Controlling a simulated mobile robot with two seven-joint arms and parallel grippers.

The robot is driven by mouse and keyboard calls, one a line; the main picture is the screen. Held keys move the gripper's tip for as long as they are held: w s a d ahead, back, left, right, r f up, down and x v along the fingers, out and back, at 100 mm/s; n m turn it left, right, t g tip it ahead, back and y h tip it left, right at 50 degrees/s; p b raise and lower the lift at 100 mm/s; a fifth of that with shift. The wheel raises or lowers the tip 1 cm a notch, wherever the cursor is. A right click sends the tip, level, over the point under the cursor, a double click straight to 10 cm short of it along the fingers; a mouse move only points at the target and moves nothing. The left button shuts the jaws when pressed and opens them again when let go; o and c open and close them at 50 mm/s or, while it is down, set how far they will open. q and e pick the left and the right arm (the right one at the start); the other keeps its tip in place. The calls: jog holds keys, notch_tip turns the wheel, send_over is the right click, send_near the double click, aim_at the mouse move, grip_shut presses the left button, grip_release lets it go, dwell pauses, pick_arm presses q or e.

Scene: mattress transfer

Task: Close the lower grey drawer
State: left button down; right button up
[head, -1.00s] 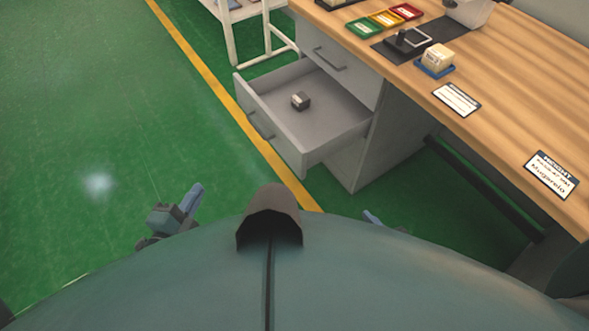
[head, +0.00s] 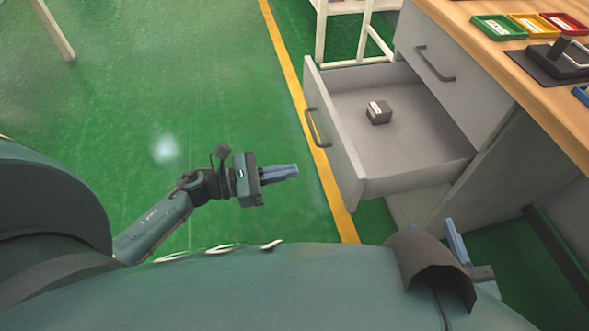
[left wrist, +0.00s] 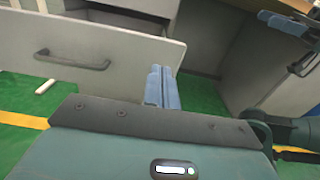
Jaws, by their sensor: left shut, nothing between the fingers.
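The lower grey drawer (head: 346,155) is pulled out of the grey cabinet below the wooden worktop. Its dark bar handle (head: 317,128) is on the front panel, and the front also fills the upper left of the left wrist view (left wrist: 130,60). My left gripper (head: 297,171) is shut and empty, a little left of the drawer front, pointing towards it with no visible contact. My right gripper (head: 455,242) shows only partly beside my body, below the drawer; I cannot tell whether it is open.
A small dark box with a white label (head: 378,112) lies inside the drawer. The upper drawer (head: 440,50) is shut. The worktop (head: 480,45) holds coloured trays and overhangs the cabinet. A white-legged stand (head: 321,30) is behind the drawer.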

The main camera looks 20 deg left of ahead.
aim_at(349, 160)
pick_arm(q)
jog(key=x, duration=1.1)
jog(key=shift+w+d, duration=0.1)
pick_arm(e)
jog(key=shift+a, duration=0.1)
pick_arm(q)
jog(key=shift+w+d+b, duration=0.1)
jog(key=shift+b, duration=0.2)
